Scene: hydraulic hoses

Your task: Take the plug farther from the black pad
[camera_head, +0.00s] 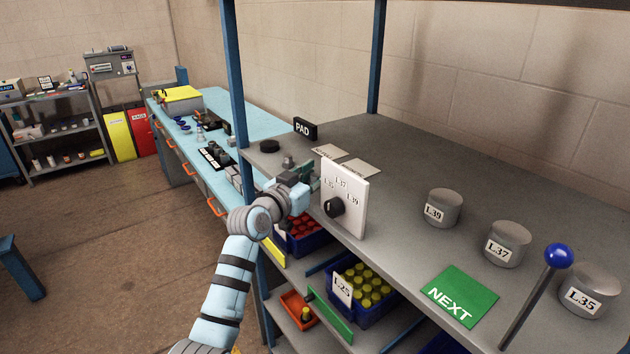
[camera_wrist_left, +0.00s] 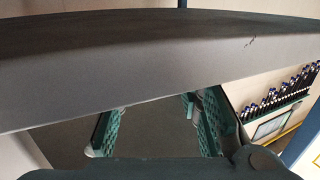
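The black pad (camera_head: 269,146) is a round dark disc on the grey bench top, beside a black sign reading PAD (camera_head: 305,128). My left gripper (camera_head: 300,171) is at the bench's front edge, just right of the pad and behind a white dial panel. In the left wrist view its two green fingers (camera_wrist_left: 152,122) stand apart with nothing seen between them. I cannot make out a plug for certain near the pad; my gripper and the panel hide part of that area. My right gripper is in neither view.
The white panel (camera_head: 344,199) with a black knob stands upright right of my gripper. Grey cylinders such as L39 (camera_head: 443,209), a green NEXT card (camera_head: 460,297) and a blue-balled rod (camera_head: 558,256) are farther right. Crates with red and yellow caps (camera_head: 366,283) sit below.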

